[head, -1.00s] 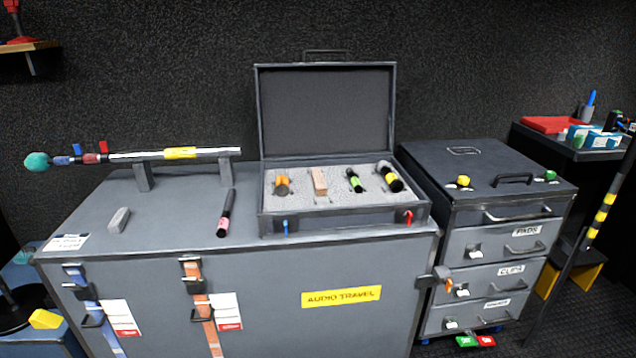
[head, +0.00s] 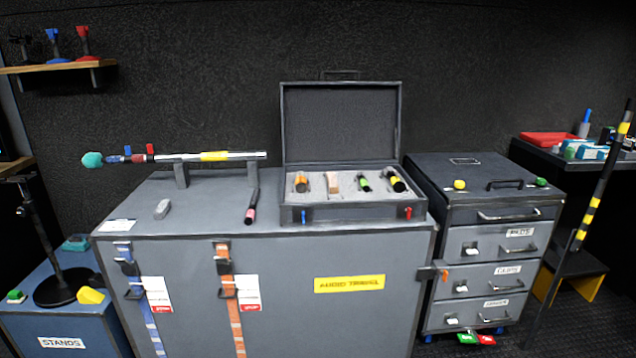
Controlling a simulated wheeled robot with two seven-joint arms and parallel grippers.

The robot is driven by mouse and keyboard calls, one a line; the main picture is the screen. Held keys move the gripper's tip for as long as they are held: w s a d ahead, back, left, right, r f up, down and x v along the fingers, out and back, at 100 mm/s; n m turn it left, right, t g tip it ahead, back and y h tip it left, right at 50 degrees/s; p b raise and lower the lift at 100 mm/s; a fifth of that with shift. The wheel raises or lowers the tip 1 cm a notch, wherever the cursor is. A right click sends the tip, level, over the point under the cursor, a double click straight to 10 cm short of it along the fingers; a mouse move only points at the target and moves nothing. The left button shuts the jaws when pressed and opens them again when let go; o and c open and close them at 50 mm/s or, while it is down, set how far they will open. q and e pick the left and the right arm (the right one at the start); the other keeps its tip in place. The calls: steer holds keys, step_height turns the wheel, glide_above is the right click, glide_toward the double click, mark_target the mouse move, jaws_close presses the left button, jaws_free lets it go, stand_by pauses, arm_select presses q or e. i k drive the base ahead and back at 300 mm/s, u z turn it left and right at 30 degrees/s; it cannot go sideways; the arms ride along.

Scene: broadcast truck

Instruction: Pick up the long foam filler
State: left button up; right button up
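A small light grey block (head: 162,209), which looks like a foam filler, lies on the left part of the grey case top. A tan block (head: 333,183) stands in the grey foam of the open case (head: 345,213); I cannot tell whether it is foam or wood. A dark microphone-like stick with a pink end (head: 251,208) lies between the grey block and the open case. Neither of my grippers is in view.
A pole with a teal tip (head: 235,156) rests on two posts behind the grey block. Orange, green and yellow-banded pieces (head: 397,180) sit in the open case. A drawer cabinet (head: 485,220) stands right. A stand (head: 62,280) is at left.

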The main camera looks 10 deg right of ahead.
mark_target(333, 186)
steer(key=u, duration=0.35)
steer(key=i, duration=1.15)
steer(key=z, duration=0.2)
